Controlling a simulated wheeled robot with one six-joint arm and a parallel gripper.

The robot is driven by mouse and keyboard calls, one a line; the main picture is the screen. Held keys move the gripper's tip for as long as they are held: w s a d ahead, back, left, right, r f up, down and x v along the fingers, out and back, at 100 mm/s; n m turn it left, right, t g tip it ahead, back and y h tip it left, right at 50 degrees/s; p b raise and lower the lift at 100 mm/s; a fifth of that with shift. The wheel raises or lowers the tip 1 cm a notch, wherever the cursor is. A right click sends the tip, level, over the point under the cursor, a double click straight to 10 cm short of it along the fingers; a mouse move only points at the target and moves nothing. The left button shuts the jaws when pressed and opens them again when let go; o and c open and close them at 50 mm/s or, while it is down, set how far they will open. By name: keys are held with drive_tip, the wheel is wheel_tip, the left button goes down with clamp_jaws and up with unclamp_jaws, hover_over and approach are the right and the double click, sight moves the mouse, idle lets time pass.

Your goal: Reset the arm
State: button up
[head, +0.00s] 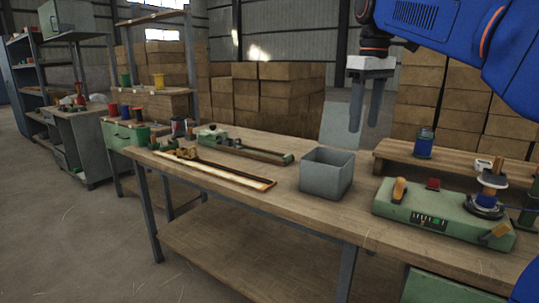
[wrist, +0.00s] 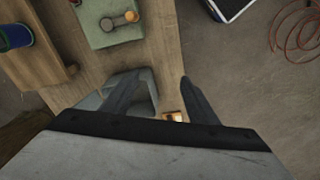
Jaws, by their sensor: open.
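My gripper (head: 368,103) hangs from the blue arm at the upper right of the head view, its two grey fingers pointing down. It is open and empty, above and behind the grey bin (head: 326,173) on the workbench. In the wrist view the two fingers (wrist: 156,90) are spread apart, with part of the bin behind the left finger.
A low wooden shelf (head: 450,163) with a blue spool (head: 423,144) stands at the back right. A green clamp fixture (head: 245,146) lies behind the strip. Stacked cardboard boxes (head: 277,100) stand behind the bench. An orange cable (wrist: 297,32) lies on the floor.

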drive_tip(key=s+d+f+m+t, duration=0.2)
drive_tip(key=s+f+m, duration=0.1)
drive_tip(key=s+f, duration=1.1)
drive_tip(key=s+d+f+m+t, duration=0.2)
drive_tip(key=s+d+f+m, duration=0.1)
drive_tip(key=s+f, duration=1)
wheel_tip(320, 180, down, 7)
drive_tip(key=shift+s+d+r+m, duration=0.2)
drive_tip(key=shift+s+m, duration=0.15)
drive_tip(key=shift+m, duration=0.25)
drive_tip(key=shift+c, duration=0.4)
